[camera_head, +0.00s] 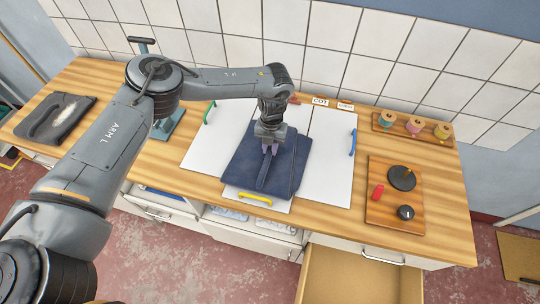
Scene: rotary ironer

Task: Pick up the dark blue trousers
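The dark blue trousers (285,176) lie folded on the white board in the middle of the wooden worktop. My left gripper (270,148) points down at the upper middle of the trousers, with its fingertips at or just above the cloth. The fingertips are small and partly hidden by the wrist, so I cannot tell whether they are open, shut or touching the cloth. My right gripper is not in view.
The white board (329,170) has green, blue and yellow handles. A spool tray (393,128) and a small wooden board (383,208) stand on the right. A drawer (345,280) is open at the front.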

